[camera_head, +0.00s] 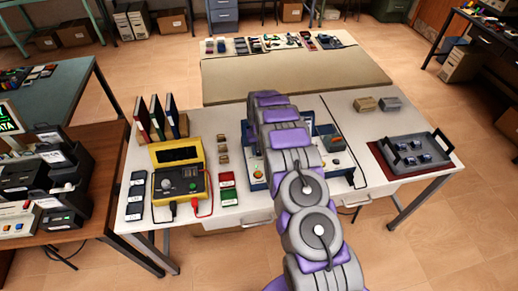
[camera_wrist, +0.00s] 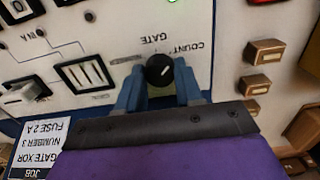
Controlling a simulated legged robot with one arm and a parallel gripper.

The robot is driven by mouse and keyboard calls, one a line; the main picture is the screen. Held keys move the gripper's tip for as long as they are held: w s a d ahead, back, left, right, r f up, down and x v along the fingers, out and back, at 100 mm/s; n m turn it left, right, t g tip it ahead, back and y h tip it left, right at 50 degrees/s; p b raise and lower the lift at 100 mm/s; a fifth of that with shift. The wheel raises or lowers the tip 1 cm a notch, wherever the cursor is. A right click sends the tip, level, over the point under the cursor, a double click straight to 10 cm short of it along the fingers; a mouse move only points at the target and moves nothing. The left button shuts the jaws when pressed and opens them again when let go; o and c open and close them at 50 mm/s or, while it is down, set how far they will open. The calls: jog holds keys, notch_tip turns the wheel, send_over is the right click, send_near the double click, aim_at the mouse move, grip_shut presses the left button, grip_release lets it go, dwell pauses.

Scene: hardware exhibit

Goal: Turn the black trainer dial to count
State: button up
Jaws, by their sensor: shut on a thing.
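The black dial (camera_wrist: 158,66) sits on the white trainer panel (camera_wrist: 110,40), with the words GATE and COUNT upside down above it in the wrist view. A short pale mark on the dial slants toward the upper right, on the COUNT side. My gripper (camera_wrist: 159,76) has its two blue fingers on either side of the dial, shut on it. In the head view the trainer (camera_head: 338,158) stands on the white table, and my arm covers much of it, hiding the dial and my gripper.
A yellow meter (camera_head: 178,155) with red and black leads lies left of the trainer. Small boxes (camera_wrist: 262,52) stand beside the panel. A dark tray (camera_head: 417,152) sits on the table's right. Free white tabletop (camera_head: 345,112) shows behind the trainer.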

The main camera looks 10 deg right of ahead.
jog(key=shift+w+r, duration=0.1)
jog(key=o, duration=1)
jog(key=shift+o, duration=0.2)
notch_tip(320, 180, up, 17)
jog(key=p, duration=0.1)
jog(key=shift+a+r, duration=0.1)
